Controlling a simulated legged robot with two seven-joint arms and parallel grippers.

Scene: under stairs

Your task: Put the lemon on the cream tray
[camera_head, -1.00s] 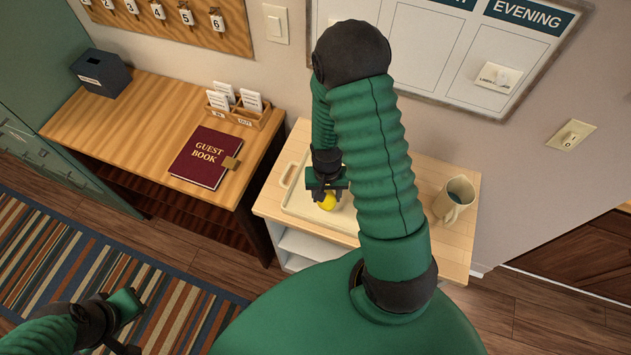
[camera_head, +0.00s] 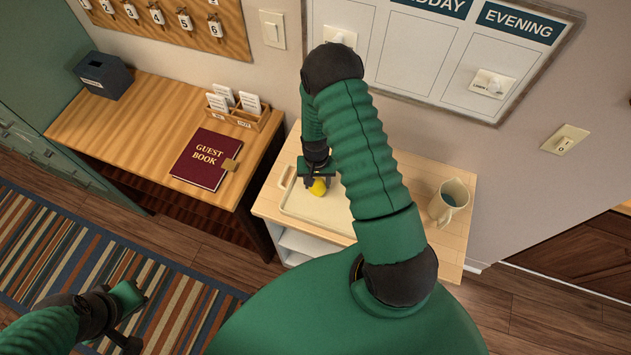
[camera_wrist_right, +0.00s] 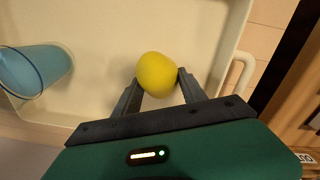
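The yellow lemon (camera_head: 318,187) is between the fingertips of my right gripper (camera_head: 317,181), over the left part of the cream tray (camera_head: 313,212). In the right wrist view both fingers (camera_wrist_right: 160,84) touch the sides of the lemon (camera_wrist_right: 157,74), and the cream tray floor (camera_wrist_right: 105,30) lies behind it. I cannot tell whether the lemon touches the tray. My right arm hides the tray's right part in the head view. My left gripper (camera_head: 130,318) is empty at the lower left, away from the table; its finger opening is unclear.
A cream jug (camera_head: 450,202) stands at the right of the light wooden top. A desk with a guest book (camera_head: 205,158) is at the left.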

